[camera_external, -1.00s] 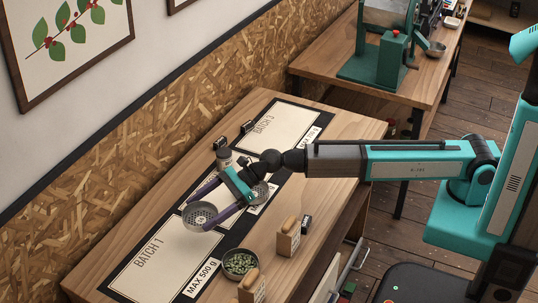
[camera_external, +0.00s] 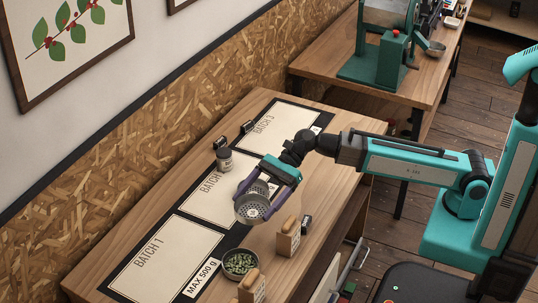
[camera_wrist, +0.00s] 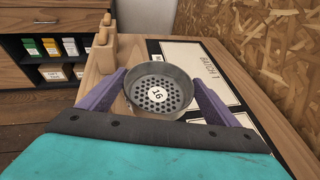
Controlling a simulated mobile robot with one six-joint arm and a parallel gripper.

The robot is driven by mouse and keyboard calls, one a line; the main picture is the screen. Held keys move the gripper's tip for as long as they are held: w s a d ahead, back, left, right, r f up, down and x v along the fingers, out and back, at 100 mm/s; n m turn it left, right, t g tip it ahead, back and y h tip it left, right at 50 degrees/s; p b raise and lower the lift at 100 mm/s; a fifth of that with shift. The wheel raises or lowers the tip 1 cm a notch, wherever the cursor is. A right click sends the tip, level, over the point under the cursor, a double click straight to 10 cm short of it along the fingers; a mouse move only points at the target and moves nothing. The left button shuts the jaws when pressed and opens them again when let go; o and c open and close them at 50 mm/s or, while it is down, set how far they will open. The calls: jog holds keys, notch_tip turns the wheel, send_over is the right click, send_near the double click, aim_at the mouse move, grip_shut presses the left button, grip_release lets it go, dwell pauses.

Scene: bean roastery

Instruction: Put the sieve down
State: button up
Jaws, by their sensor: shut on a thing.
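The sieve is a round grey metal pan with a perforated bottom marked 16. It shows in the external view (camera_external: 250,210) tilted over the right edge of the BATCH 2 mat (camera_external: 203,198), and in the wrist view (camera_wrist: 158,69). My gripper (camera_external: 256,202) has its purple fingers shut on opposite sides of the sieve; it also shows in the wrist view (camera_wrist: 160,95). I cannot tell how far the sieve is above the table. The sieve and gripper hide part of the BATCH 2 mat.
The BATCH 1 mat (camera_external: 165,256) is clear at the front left, and the BATCH 3 mat (camera_external: 283,125) is clear behind. A bowl of green beans (camera_external: 240,275) and wooden blocks (camera_external: 288,246) stand along the right edge.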

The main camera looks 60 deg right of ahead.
jog(key=s+d+f+m+t+b, duration=0.1)
jog(key=s+d+f+b, duration=0.1)
jog(key=d+b, duration=0.7)
jog(key=s+d+f+m+t+h+b, duration=0.1)
jog(key=s+d+b, duration=0.1)
jog(key=d+b, duration=0.8)
jog(key=s+d+f+m+t+b, duration=0.1)
jog(key=s+d+f+t+b, duration=0.1)
jog(key=d+b, duration=0.7)
jog(key=shift+s+d+f+m, duration=0.15)
jog(key=shift+d+f, duration=0.05)
jog(key=shift+d, duration=1.4)
jog(key=shift+s+d+f+m, duration=0.1)
jog(key=shift+d+f+m, duration=0.05)
jog(key=shift+d, duration=1.45)
jog(key=shift+d+f+h+b, duration=0.3)
jog(key=shift+d+h+b, duration=0.1)
jog(key=shift+d+b, duration=0.2)
jog(key=shift+w+r+p, duration=0.1)
jog(key=shift+w+p, duration=0.1)
jog(key=shift+p, duration=0.15)
